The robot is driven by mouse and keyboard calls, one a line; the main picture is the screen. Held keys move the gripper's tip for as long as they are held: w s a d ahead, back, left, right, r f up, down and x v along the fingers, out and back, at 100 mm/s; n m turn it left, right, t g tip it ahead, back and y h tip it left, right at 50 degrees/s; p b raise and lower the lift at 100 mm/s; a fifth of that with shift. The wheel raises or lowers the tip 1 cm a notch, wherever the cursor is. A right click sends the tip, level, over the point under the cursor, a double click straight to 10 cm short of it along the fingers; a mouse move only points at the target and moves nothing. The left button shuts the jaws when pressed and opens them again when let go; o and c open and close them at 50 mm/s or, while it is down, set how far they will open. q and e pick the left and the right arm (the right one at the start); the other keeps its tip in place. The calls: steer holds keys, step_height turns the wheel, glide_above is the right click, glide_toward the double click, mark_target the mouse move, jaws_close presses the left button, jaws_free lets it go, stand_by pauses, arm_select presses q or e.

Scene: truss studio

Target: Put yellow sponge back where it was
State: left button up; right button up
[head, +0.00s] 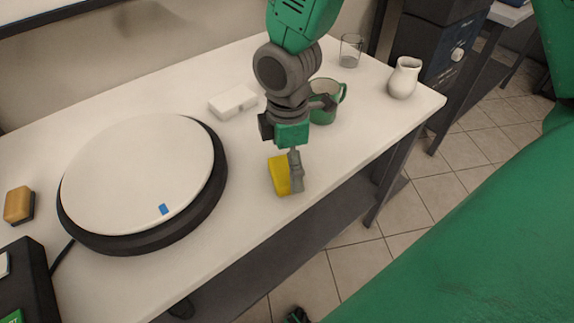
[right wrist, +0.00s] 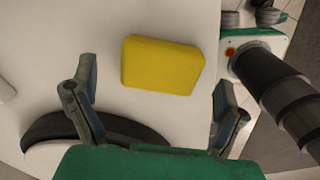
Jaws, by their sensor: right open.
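The yellow sponge (head: 278,175) rests on the white table near its front edge, partly hidden by my right gripper (head: 291,172) in the head view. In the right wrist view, the sponge (right wrist: 162,65) lies flat beyond the open fingers, in line with the gap between them. The right gripper points down at the sponge, its fingers spread apart with nothing held. I cannot tell how much height separates the fingertips from the sponge. My left gripper is not in view.
A round turntable (head: 140,170) with a blue mark fills the table's left part. An orange-and-dark block (head: 18,205) lies farther left. A white box (head: 233,102), green mug (head: 324,100), glass (head: 351,50) and white jug (head: 404,78) stand behind. Bare table separates turntable and sponge.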

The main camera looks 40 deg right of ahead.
mark_target(287, 168)
step_height(287, 168, up, 9)
steer(key=p, duration=0.2)
steer(key=shift+r, duration=0.15)
stand_by(0.4)
